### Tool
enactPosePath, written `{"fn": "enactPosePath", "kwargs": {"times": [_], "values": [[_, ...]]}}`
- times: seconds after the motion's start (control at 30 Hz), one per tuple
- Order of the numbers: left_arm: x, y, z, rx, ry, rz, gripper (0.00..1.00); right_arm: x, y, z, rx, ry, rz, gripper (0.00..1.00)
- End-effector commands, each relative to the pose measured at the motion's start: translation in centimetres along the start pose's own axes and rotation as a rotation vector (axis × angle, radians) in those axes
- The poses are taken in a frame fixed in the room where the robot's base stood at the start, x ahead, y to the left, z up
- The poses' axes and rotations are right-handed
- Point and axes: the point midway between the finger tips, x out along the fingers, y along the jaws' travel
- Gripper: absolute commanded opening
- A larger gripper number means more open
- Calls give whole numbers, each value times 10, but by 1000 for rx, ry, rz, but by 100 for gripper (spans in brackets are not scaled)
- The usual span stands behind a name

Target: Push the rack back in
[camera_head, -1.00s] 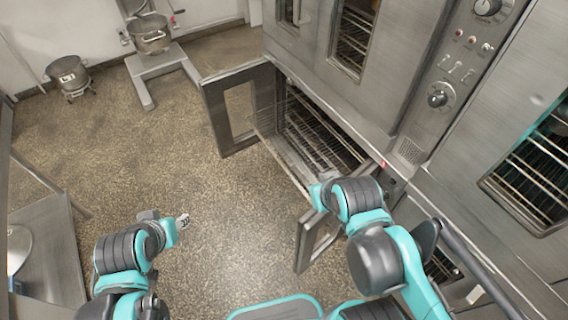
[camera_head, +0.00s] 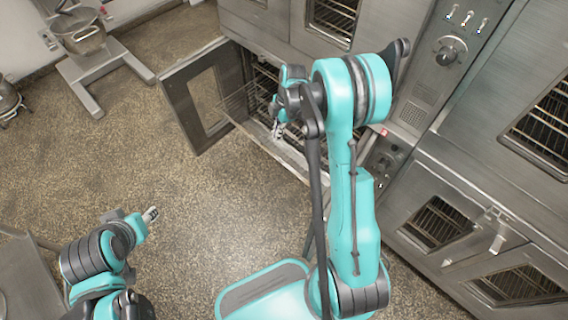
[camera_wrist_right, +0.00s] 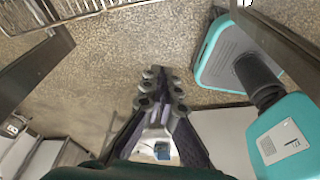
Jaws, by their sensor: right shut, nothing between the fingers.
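The wire rack (camera_head: 237,103) sticks out of the open lower oven, between its doors, in the head view. Its wires also show at the top left of the right wrist view (camera_wrist_right: 85,8). My right gripper (camera_head: 276,132) is shut and empty, in front of the oven opening and near the rack's front edge; I cannot tell whether it touches. In the right wrist view its fingertips (camera_wrist_right: 161,75) are together over the floor, apart from the wires in the picture. My left gripper (camera_head: 150,214) hangs over the floor at lower left, away from the oven; its jaws are too small to read.
The left oven door (camera_head: 172,110) stands open. My right arm hides part of the opening. More ovens with closed doors (camera_head: 440,220) stand at right. A mixer bowl (camera_head: 80,32) is at the top left. The floor (camera_head: 200,210) in the middle is clear.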

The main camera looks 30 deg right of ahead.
Motion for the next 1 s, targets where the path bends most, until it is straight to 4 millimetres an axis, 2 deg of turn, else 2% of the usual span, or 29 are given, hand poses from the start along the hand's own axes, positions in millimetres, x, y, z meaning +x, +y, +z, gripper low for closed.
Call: {"fn": "enactPosePath", "kwargs": {"times": [0.03, 0.2, 0.3, 0.57, 1.0], "values": [[4, 0, 2, 0, 0, 0, 42, 24, 5, 12, -64, 17, -24, 0], [8, 0, 5, 0, 0, 0, 42, 79, 8, 36, -261, 74, -81, 0], [9, 0, 6, 0, 0, 0, 42, 98, 6, 44, -332, 98, -98, 0], [15, 0, 11, 0, 0, 0, 42, 126, 3, 47, -382, 115, -109, 0], [45, 0, 32, 0, 0, 0, 42, 215, -8, 39, -380, 113, -108, 0]]}}
